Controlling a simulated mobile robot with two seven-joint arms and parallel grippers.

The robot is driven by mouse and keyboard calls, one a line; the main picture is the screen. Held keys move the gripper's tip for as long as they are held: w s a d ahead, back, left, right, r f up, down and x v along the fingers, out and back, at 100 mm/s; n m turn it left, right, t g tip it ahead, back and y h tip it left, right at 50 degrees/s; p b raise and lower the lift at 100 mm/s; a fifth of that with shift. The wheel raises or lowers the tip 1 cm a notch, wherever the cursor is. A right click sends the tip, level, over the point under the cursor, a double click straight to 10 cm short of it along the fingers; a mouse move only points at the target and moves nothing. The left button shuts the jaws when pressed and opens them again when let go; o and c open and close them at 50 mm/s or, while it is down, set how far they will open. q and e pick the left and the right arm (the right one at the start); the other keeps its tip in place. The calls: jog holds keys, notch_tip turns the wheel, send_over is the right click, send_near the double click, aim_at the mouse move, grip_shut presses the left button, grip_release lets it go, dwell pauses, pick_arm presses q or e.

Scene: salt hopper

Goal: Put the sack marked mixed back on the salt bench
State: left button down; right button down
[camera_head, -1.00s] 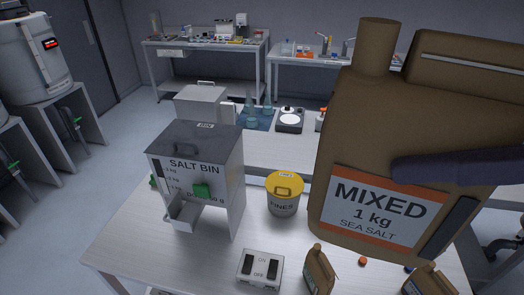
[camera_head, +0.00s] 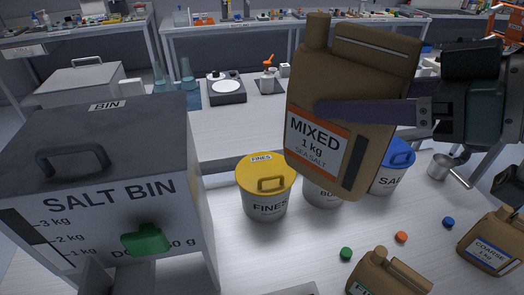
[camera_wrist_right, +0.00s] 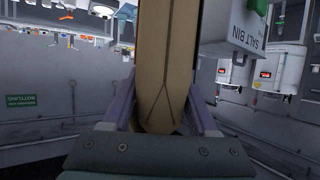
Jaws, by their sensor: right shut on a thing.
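The brown sack marked MIXED 1 kg sea salt (camera_head: 340,105) is held in the air above the white salt bench (camera_head: 240,250), slightly tilted. My right gripper (camera_head: 375,112) comes in from the right and is shut on the sack, with a purple finger across its front. In the right wrist view the sack (camera_wrist_right: 158,70) stands between the two fingers (camera_wrist_right: 158,112). The sack hides part of the tubs behind it. My left gripper is not in view.
The salt bin (camera_head: 110,190) stands at the left of the bench. The yellow-lidded fines tub (camera_head: 266,205) and a blue-lidded tub (camera_head: 392,170) stand behind. Small caps, a coarse sack (camera_head: 490,243) and another sack (camera_head: 388,275) lie near the front right. A metal scoop (camera_head: 442,168) is at right.

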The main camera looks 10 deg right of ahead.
jog(key=w+a+f+m+h+b, duration=0.1)
jog(key=w+f+b, duration=0.1)
jog(key=f+b, duration=0.8)
jog(key=w+a+f+t+h+b, duration=0.1)
jog(key=w+f+b, duration=0.2)
jog(key=f+b, duration=0.8)
jog(key=shift+w+f+m, duration=0.25)
jog(key=shift+f+m, duration=0.15)
jog(key=shift+f, duration=7.3)
jog(key=shift+a+f+b, duration=0.1)
jog(key=shift+b, duration=0.25)
jog(key=shift+c, duration=0.9)
grip_release()
